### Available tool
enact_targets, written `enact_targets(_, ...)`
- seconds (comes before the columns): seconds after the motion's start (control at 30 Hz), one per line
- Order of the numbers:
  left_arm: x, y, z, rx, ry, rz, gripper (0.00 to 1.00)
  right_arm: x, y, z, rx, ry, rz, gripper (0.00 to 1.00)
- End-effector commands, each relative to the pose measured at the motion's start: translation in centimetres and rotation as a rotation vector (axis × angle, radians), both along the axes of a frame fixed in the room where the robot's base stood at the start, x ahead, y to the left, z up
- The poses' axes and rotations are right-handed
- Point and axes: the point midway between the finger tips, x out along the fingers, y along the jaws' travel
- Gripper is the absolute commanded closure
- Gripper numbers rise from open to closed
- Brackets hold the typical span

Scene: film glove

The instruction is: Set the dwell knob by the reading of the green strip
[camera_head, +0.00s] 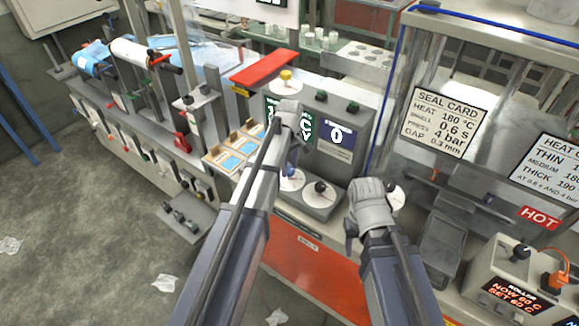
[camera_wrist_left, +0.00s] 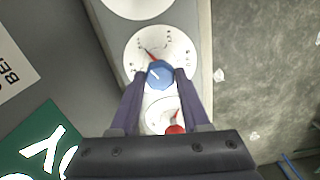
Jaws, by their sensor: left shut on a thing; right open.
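A blue knob (camera_wrist_left: 159,74) stands on a white round dial (camera_wrist_left: 180,45) in the left wrist view. Its red pointer points up and left; the scale marks are too small to read. My left gripper (camera_wrist_left: 160,84) is shut on this knob. In the head view the left gripper (camera_head: 291,160) reaches down onto the control panel, and the blue knob (camera_head: 292,171) shows just below it. Dark green panels with white marks (camera_head: 304,130) sit behind the left gripper, partly hidden; I cannot read them. My right gripper (camera_head: 368,208) is open and empty, right of the panel.
A red knob (camera_wrist_left: 174,129) is on a neighbouring dial, and a black knob (camera_head: 320,187) is on the panel. A seal card (camera_head: 444,122) reads 180 °C, 0.6 s, 4 bar, 0.3 mm. A HOT label (camera_head: 540,217) and a roller unit (camera_head: 512,285) stand at right.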

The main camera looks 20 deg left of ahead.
Motion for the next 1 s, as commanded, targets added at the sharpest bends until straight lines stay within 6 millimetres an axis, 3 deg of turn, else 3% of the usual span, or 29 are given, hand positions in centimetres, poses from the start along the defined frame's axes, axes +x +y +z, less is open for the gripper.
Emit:
enact_targets(0.37,-0.01,0.00,0.00,0.000,0.000,0.003,1.00,0.00,0.00,0.00,0.000,0.000,0.000,0.50)
enact_targets(0.4,-0.01,0.00,0.00,0.000,0.000,0.002,0.50,0.00,0.00,0.00,0.000,0.000,0.000,0.50)
enact_targets(0.63,-0.01,0.00,0.00,0.000,0.000,0.002,0.24,0.00,0.00,0.00,0.000,0.000,0.000,0.50)
enact_targets(1.0,0.00,0.00,0.32,0.000,0.000,0.002,0.24,0.00,0.00,0.31,0.000,0.000,0.000,0.50)
